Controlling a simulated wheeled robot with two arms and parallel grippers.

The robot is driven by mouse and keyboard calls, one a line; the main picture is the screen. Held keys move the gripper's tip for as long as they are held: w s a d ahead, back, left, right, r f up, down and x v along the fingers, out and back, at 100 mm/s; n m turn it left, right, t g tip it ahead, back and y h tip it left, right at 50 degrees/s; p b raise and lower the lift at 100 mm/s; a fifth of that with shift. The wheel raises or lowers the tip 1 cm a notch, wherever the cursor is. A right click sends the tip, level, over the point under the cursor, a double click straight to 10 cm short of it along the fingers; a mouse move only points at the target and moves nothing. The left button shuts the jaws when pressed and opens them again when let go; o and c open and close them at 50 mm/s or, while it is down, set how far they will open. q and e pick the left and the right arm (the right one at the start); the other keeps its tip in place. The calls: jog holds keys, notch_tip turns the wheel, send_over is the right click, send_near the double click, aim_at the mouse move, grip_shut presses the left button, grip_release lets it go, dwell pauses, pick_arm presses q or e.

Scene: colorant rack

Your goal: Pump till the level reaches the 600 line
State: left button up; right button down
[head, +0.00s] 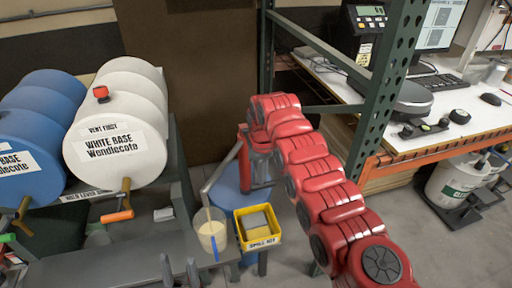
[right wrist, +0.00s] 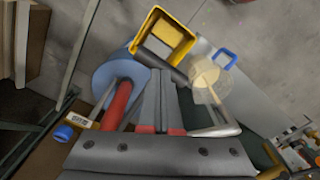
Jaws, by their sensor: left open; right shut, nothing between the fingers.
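A clear container (head: 211,236) of cream liquid stands left of the yellow bin, with a blue strip on its front. Its markings are too small to read, so I cannot tell the level against the 600 line. It also shows in the right wrist view (right wrist: 208,82). A pump with a red barrel (right wrist: 118,104) and bent grey spout (right wrist: 216,128) stands by a blue drum (head: 226,192). My right gripper (right wrist: 160,78) is shut and empty, its tips near a dark grey bar (right wrist: 175,73); contact is unclear. My left gripper (head: 180,268) is open at lower left.
A yellow spill-kit bin (head: 258,226) stands right of the container. White (head: 117,145) and blue (head: 36,135) drums with taps lie on a rack at left. A green rack post (head: 382,85) and a white bench (head: 445,110) stand at right. Floor shows at lower right.

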jog(key=shift+s+f, duration=0.1)
jog(key=shift+f, duration=0.35)
notch_tip(320, 180, up, 6)
jog(key=shift+r+p, duration=0.15)
jog(key=shift+p, duration=1.05)
notch_tip(320, 180, up, 8)
jog(key=p, duration=0.6)
jog(key=shift+r+p, duration=0.25)
jog(key=shift+p, duration=0.05)
